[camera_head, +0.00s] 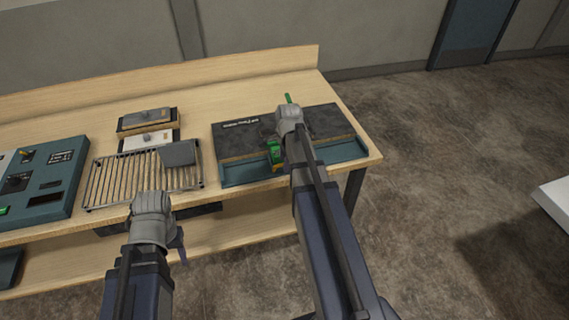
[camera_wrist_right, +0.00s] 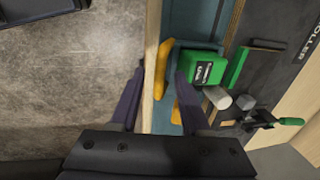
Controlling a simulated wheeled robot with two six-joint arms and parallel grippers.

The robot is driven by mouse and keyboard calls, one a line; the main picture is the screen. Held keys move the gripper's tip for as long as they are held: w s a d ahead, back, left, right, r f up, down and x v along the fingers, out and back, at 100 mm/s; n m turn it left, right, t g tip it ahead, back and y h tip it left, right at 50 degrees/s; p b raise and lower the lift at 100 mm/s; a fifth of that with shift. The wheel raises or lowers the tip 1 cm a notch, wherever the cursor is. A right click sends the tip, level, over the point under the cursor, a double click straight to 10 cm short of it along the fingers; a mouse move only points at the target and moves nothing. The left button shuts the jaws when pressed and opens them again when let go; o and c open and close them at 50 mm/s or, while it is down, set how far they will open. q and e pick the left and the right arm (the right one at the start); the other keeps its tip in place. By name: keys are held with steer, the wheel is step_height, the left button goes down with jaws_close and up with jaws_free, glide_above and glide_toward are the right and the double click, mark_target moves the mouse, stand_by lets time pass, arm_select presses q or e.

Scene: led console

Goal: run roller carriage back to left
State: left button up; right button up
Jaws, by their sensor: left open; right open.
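The roller station (camera_head: 237,141) is a dark board with a teal tray along its front, at the right end of the bench. The green carriage block (camera_head: 274,152) stands at the front of the board, partly hidden by my right arm. In the right wrist view the green carriage block (camera_wrist_right: 202,66) has a dark label, with a yellow-orange handle (camera_wrist_right: 162,68) beside it. My right gripper (camera_wrist_right: 160,75) is open; the handle appears between its fingertips, contact unclear. In the head view my right gripper (camera_head: 290,120) is over the station. My left gripper (camera_head: 153,208) is open before the bench.
A wire rack (camera_head: 110,182) with a grey plate (camera_head: 178,153) lies left of the station. A teal control panel (camera_head: 62,180) is further left. A green-handled lever (camera_wrist_right: 290,121) and grey cylinders (camera_wrist_right: 218,97) sit beside the carriage. Floor in front is clear.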

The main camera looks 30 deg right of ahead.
steer(key=shift+c, duration=0.4)
jaws_close()
stand_by(0.9)
